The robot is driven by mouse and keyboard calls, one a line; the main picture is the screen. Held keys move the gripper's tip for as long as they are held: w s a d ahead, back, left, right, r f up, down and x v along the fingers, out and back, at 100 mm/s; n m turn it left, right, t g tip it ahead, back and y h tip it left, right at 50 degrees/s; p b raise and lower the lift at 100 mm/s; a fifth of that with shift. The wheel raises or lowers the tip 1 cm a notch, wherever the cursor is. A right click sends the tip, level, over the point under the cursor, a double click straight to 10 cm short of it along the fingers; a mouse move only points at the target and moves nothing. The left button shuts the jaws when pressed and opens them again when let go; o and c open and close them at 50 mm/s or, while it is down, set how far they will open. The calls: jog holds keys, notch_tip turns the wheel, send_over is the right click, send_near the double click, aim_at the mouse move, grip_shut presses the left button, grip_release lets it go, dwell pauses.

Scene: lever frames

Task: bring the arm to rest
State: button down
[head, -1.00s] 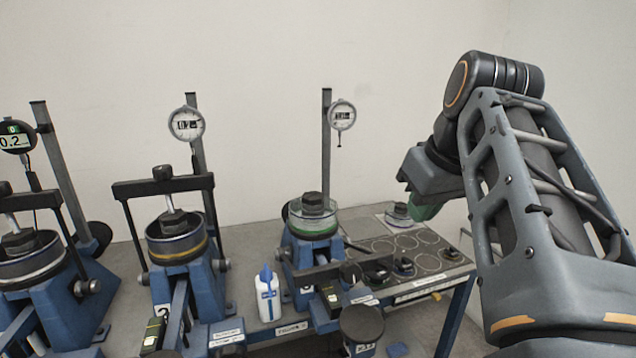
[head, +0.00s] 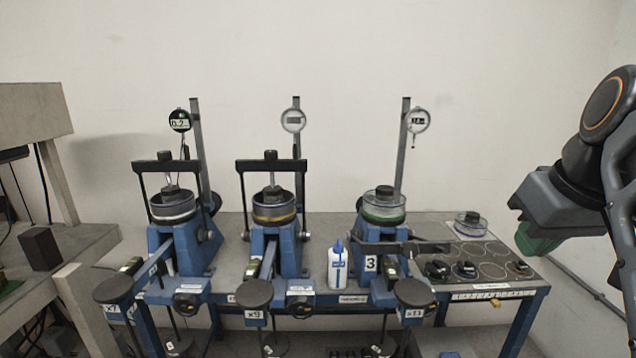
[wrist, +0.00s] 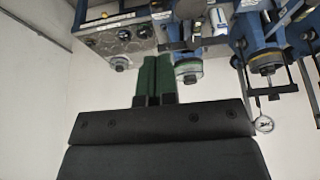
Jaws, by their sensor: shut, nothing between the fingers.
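My gripper (head: 537,241) hangs at the right side of the head view, with its green fingers pointing down and left. It is in the air near the right end of the blue-framed bench (head: 516,290). In the wrist view my gripper (wrist: 154,78) shows its two green fingers side by side, shut with nothing between them. No contact with any object shows. Part of my arm is cut off by the right edge of the head view.
Blue lever frames stand on the bench: a left one (head: 190,247), a middle one (head: 288,250) and a right one (head: 365,255). A white bottle (head: 338,268) stands between the last two. A ringed tray (head: 500,275) holds dark weights. A grey table (head: 90,240) is at left.

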jog(key=w+f+m+h+p, duration=0.1)
jog(key=w+f+m, duration=0.3)
jog(key=f, duration=0.8)
jog(key=s+a+f+n+g+y+p, duration=0.1)
jog(key=s+a+f+n+p, duration=0.3)
jog(key=a+f, duration=0.7)
jog(key=shift+s+a+f, duration=0.25)
jog(key=shift+f, duration=0.5)
